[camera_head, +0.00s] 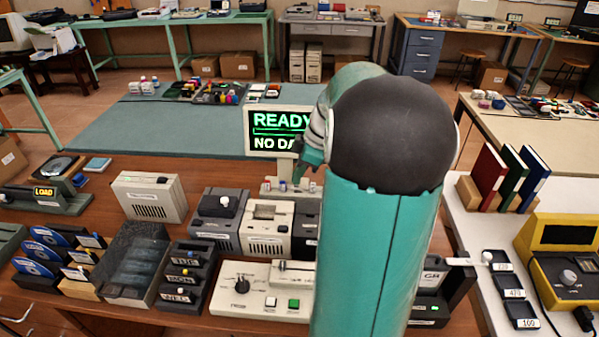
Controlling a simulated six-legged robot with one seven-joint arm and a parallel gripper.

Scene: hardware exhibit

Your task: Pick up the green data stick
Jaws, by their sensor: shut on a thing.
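My gripper (299,174) shows only in part beside my large teal arm, just in front of the screen's lower right. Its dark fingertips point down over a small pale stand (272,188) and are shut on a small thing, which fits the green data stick. The stick is too small and too covered by the fingers to make out clearly. Small coloured sticks, one of them red (283,186), stand in the stand left of the fingertips. The screen (279,131) behind reads "READY" and "NO DA", its right end hidden by my arm.
Grey boxy devices (268,232) stand just in front of the stand. A pale control panel (262,288) with knobs and buttons lies nearer. Disc racks (45,255) fill the left. Red, green and blue books (515,178) and a yellow device (560,262) stand right. My arm hides the middle right.

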